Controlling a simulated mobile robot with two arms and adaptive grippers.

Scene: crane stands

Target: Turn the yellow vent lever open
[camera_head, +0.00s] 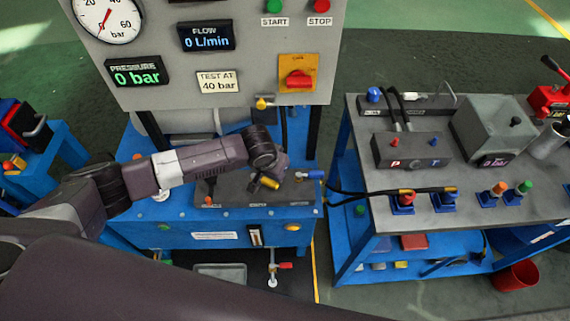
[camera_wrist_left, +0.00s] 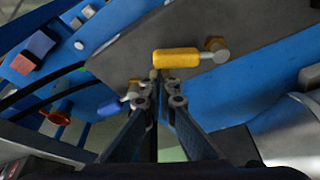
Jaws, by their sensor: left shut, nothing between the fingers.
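The yellow vent lever (camera_head: 269,183) sits on the dark top plate of the blue bench, partly close against my left gripper. In the left wrist view the yellow lever (camera_wrist_left: 176,58) lies roughly crosswise just ahead of the fingertips, with a metal stem and brass fitting at its right end. My left gripper (camera_wrist_left: 160,86) is shut and empty, its tips close to the lever; whether they touch it I cannot tell. In the head view the gripper is mostly hidden by my wrist. My right gripper is not in view.
A blue-handled lever (camera_head: 312,174) with hoses stands just right of the yellow one. The control panel (camera_head: 240,90) rises behind, its pressure display (camera_head: 135,75) reading 0 bar. A grey-topped cart (camera_head: 465,210) with fittings stands to the right.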

